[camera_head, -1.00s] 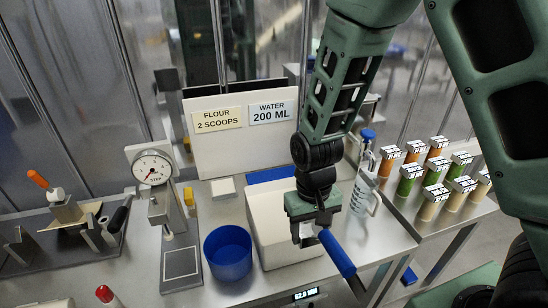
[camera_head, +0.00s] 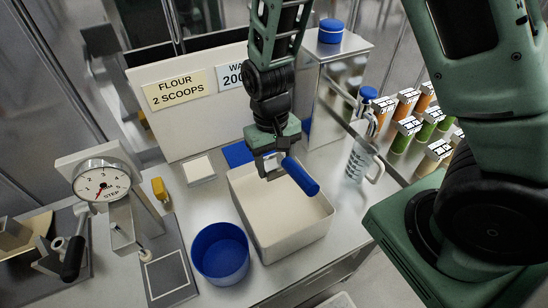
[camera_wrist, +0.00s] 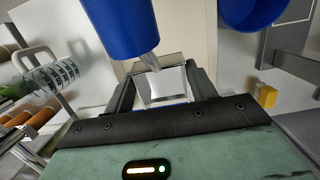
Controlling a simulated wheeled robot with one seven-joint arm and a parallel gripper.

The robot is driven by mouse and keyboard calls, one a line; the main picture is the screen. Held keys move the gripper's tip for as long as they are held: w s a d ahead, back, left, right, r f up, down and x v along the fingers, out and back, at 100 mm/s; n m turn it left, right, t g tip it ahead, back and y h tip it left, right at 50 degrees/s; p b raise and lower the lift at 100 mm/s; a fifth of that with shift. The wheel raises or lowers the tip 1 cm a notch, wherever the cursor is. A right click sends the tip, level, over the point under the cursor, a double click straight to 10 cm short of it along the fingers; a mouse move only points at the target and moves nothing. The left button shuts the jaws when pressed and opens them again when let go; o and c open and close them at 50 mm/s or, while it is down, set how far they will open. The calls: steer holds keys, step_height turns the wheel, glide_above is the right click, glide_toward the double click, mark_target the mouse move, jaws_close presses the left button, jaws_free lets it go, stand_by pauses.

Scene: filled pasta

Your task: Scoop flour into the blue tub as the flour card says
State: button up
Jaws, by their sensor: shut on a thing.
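My gripper (camera_head: 268,168) is shut on a scoop with a blue handle (camera_head: 301,176), above the far part of the pale flour bin (camera_head: 300,240). In the wrist view the scoop's blue handle (camera_wrist: 117,24) and metal neck lead to a square metal part between the fingers (camera_wrist: 163,90). Whether the scoop holds flour cannot be told. Pale flour lies in the bin. The round blue tub (camera_head: 220,254) stands left of the bin; I see only blue inside it. It also shows in the wrist view (camera_wrist: 250,10). The flour card (camera_head: 180,88) reads "FLOUR 2 SCOOPS".
A dial scale (camera_head: 102,185) with a square plate stands left of the tub. A water card (camera_head: 232,76) is partly hidden by my arm. A clear jug (camera_head: 359,160) stands right of the bin, with several spice jars (camera_head: 405,135) beyond. A metal box with a blue-lidded jar stands behind.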

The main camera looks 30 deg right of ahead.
steer(key=shift+f+b, duration=5)
steer(key=shift+f, duration=1.65)
steer(key=shift+r, duration=0.15)
step_height(320, 180, up, 12)
steer(key=p, duration=1.1)
steer(key=shift+r, duration=0.15)
